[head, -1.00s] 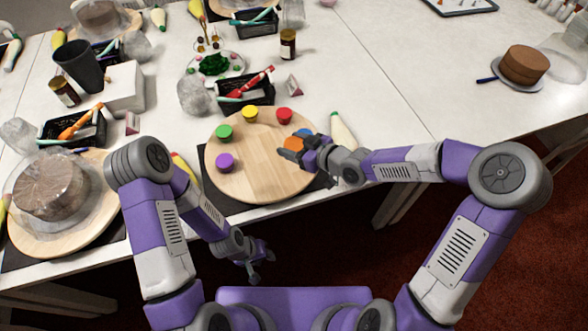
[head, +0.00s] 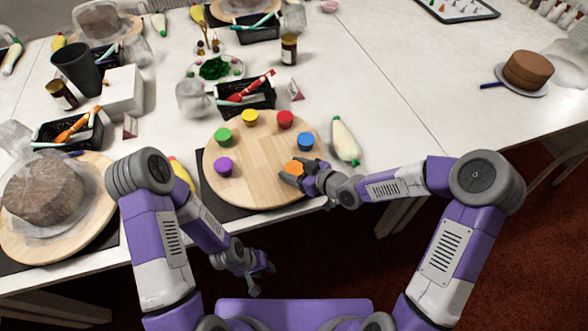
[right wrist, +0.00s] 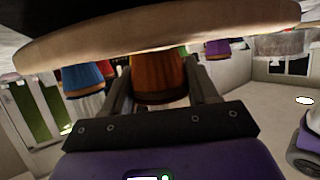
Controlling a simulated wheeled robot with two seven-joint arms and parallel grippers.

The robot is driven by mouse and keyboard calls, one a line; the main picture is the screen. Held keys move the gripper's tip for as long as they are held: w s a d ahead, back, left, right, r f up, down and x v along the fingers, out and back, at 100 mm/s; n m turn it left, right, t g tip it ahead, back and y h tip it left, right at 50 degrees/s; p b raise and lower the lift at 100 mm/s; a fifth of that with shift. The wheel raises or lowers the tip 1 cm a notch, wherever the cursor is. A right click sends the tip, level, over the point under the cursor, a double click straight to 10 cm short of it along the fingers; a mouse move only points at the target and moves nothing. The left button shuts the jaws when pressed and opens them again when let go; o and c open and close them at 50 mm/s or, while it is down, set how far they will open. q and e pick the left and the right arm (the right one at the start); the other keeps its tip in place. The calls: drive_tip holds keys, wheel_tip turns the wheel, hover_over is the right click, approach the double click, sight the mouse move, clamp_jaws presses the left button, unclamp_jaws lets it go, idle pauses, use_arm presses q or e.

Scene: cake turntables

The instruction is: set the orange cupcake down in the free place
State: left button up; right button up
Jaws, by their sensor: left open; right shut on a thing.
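The orange cupcake (head: 293,167) is in my right gripper (head: 291,174), over the front right part of the round wooden turntable (head: 262,185). The right wrist view shows it between the fingers (right wrist: 157,75), close to the board's edge; I cannot tell whether it touches the board. Purple (head: 224,166), green (head: 222,135), yellow (head: 250,117), red (head: 285,118) and blue (head: 305,141) cupcakes stand around the rim. The front rim between purple and blue holds no other cupcake. My left gripper (head: 261,276) is open and empty, low in front of the table.
A white piping bag (head: 345,141) lies right of the turntable. A black basket with pens (head: 245,95) stands behind it. A covered cake (head: 44,194) on another board is at the left. The table is clear further right, up to a brown cake (head: 528,69).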

drive_tip(key=shift+f, duration=0.15)
drive_tip(key=o, duration=1.1)
drive_tip(key=shift+c, duration=0.2)
drive_tip(key=shift+r, duration=0.2)
drive_tip(key=p+v, duration=0.4)
drive_tip(key=v, duration=0.8)
